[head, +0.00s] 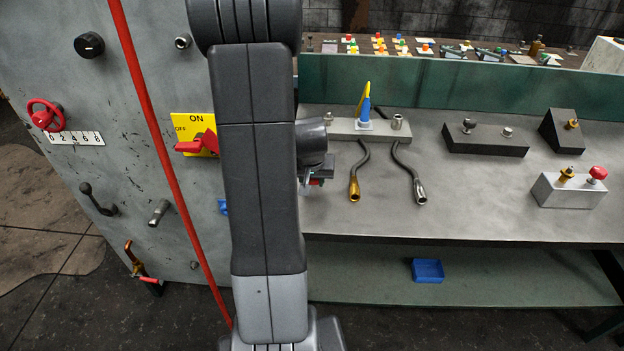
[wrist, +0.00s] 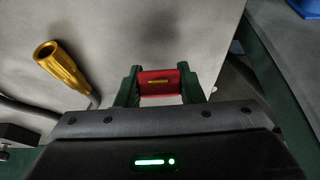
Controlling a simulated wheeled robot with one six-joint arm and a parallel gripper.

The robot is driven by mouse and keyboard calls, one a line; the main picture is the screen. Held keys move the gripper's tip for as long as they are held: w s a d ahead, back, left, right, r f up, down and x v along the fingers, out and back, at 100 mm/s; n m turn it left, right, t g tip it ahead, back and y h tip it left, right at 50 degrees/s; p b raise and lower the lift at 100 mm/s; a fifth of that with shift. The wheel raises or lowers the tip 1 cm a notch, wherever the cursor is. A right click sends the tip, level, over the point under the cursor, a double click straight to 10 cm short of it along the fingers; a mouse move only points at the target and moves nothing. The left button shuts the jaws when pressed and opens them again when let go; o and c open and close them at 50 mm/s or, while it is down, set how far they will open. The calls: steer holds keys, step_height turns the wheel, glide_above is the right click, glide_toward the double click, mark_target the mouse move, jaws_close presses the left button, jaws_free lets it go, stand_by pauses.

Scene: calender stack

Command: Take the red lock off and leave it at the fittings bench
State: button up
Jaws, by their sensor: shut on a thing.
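The red lock (wrist: 160,83) is a small red block with a brass-coloured strip, seen between the two green fingers of my gripper (wrist: 160,88) in the wrist view. My gripper is shut on it. In the head view, a bit of the red lock (head: 316,183) shows under my gripper (head: 318,178), at the left end of the fittings bench (head: 460,215). My arm hides part of this area. The grey bench top (wrist: 150,30) lies beneath the lock in the wrist view; I cannot tell whether they touch.
A gold-ended hose (head: 354,190) and a silver-ended hose (head: 419,190) lie on the bench. Fitting blocks stand further right. The front middle of the bench is clear. A blue bin (head: 428,270) is on the lower shelf. The panel's yellow switch plate (head: 184,122) is left.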

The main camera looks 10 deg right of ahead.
steer(key=shift+f+b, duration=0.65)
steer(key=shift+f, duration=0.05)
steer(key=o, duration=1.5)
steer(key=shift+p+v, duration=1.95)
steer(key=shift+v, duration=1.6)
steer(key=shift+f, duration=0.15)
steer(key=shift+b+x, duration=1.8)
steer(key=shift+x, duration=1.4)
